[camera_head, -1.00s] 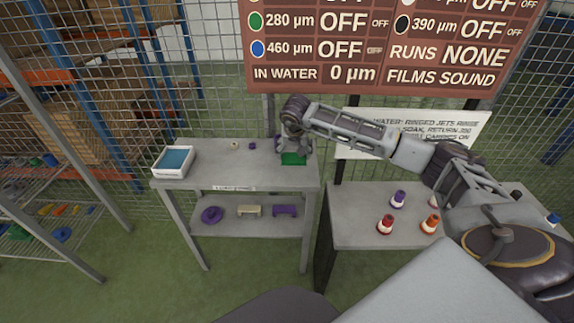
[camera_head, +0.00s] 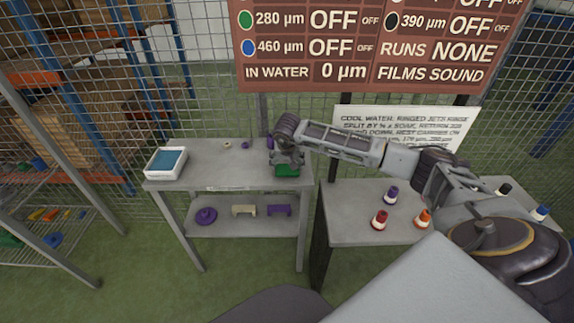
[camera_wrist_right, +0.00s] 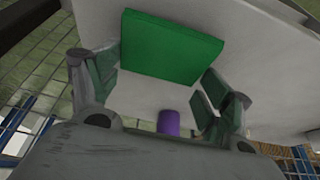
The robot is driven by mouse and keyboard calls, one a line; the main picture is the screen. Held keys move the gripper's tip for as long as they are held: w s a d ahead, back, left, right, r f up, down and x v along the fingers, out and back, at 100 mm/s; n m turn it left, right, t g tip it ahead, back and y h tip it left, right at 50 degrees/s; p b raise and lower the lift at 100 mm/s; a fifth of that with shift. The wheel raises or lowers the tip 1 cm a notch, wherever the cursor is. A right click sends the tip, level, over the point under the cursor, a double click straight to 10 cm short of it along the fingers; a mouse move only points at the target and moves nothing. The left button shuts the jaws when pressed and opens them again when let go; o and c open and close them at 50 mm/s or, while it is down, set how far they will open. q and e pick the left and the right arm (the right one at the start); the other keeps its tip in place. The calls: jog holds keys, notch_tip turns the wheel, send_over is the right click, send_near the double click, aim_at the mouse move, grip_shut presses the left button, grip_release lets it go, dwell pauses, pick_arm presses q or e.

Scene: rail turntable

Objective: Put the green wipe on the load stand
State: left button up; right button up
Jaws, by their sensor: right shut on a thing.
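The green wipe (camera_head: 287,170) is a flat green square at the right end of the grey stand's top (camera_head: 215,176). It also shows large in the right wrist view (camera_wrist_right: 170,45), between the fingers. My right gripper (camera_head: 287,160) is shut on the wipe, reaching in from the right. I cannot tell whether the wipe touches the top or hangs just over it. The small label on the stand's front edge is too small to read. My left gripper is not in view.
A white tray with a blue pad (camera_head: 166,162) stands at the top's left end. A purple cylinder (camera_wrist_right: 169,122) is near the gripper. The lower shelf holds purple and beige parts. A second table (camera_head: 350,224) on the right carries several coloured bottles. The top's middle is clear.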

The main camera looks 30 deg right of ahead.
jog(key=shift+f, duration=0.45)
jog(key=shift+f, duration=0.1)
jog(key=o, duration=0.9)
jog(key=shift+r, duration=0.2)
jog(key=v, duration=1.2)
